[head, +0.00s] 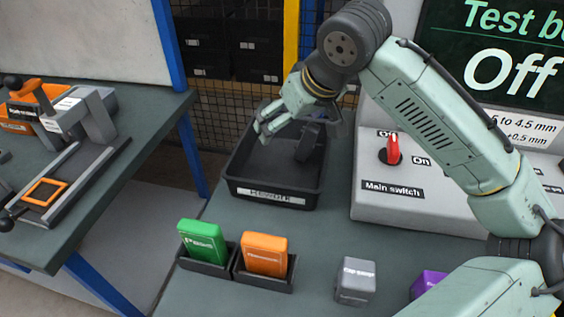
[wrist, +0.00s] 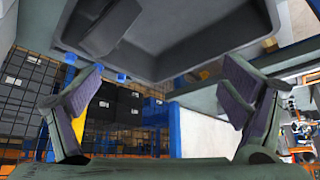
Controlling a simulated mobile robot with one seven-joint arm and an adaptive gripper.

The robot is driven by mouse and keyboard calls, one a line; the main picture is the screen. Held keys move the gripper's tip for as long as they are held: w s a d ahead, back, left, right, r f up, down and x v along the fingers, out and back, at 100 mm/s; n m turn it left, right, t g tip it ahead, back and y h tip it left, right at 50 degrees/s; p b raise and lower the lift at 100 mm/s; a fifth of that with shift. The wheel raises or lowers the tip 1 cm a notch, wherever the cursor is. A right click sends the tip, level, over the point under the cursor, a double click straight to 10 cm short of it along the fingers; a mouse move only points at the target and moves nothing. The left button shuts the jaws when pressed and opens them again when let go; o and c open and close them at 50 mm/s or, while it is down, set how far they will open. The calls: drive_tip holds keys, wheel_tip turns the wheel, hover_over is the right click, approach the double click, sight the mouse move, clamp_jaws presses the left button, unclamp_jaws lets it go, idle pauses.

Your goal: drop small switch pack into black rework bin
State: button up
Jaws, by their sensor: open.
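The black rework bin (head: 233,185), with a white label on its front, stands on the green-grey bench in the head view; its grey inside wall shows at the top of the wrist view (wrist: 215,40). A dark grey block (head: 309,141) leans inside the bin near its right back; a dark block also shows in the wrist view (wrist: 100,28). It may be the small switch pack, but I cannot read a label on it. My gripper (head: 262,122) is over the left part of the bin, its fingers spread and empty, apart from the block. The wrist view shows both fingers apart (wrist: 160,95).
Green (head: 202,242) and orange (head: 264,252) packs stand in small black holders in front of the bin. A grey box (head: 356,280) and a purple item (head: 428,283) are further right. The main switch panel (head: 391,188) stands right of the bin. A gap separates the left bench (head: 130,130).

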drive_tip(key=v, duration=1.2)
idle(0.4)
